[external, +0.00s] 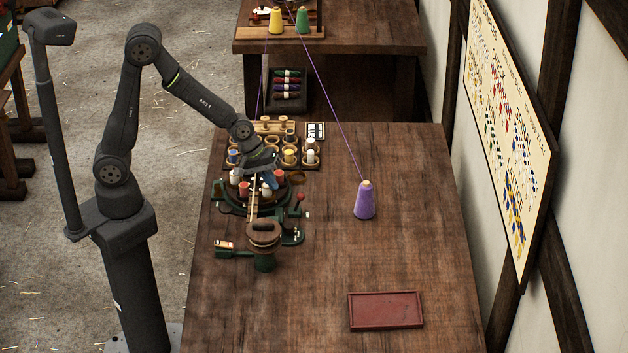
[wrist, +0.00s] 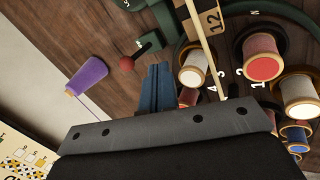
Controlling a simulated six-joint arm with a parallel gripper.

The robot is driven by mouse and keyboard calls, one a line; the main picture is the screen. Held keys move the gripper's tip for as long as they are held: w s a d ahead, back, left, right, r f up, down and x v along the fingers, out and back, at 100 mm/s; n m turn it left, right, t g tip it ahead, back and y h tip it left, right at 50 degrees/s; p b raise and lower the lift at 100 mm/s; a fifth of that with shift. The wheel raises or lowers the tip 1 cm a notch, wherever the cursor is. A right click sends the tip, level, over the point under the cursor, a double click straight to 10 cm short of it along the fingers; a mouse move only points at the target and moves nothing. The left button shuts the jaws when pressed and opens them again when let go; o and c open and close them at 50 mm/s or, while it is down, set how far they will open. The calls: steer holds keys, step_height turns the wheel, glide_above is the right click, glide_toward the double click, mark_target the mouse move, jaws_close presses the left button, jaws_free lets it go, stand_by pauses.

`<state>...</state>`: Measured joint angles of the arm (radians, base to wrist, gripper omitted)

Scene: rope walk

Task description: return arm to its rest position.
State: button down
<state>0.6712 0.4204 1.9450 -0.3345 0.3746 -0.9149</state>
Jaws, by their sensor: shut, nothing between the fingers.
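My gripper (external: 269,179) hangs over the green braiding device (external: 230,206) on the table, among its thread bobbins. In the wrist view its blue fingers (wrist: 155,88) are together with nothing between them. Red-and-white bobbins (wrist: 262,57) stand close to the right of the fingers in that view. The device has a wooden disc (external: 263,233) at its front and a red-knobbed lever (wrist: 126,63), seen left of the fingers in the wrist view. My arm is bent over from its base at the left.
A purple cone (external: 364,203) with a taut purple thread stands right of the device. A red tray (external: 385,310) lies at the front right. A rack of bobbins (external: 312,163) sits behind the device. The table's right side is mostly clear. A wall chart (external: 512,130) hangs at right.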

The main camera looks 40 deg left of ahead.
steer(key=v, duration=0.6)
steer(key=shift+r, duration=0.25)
steer(key=shift+s+a, duration=0.1)
steer(key=shift+a, duration=0.05)
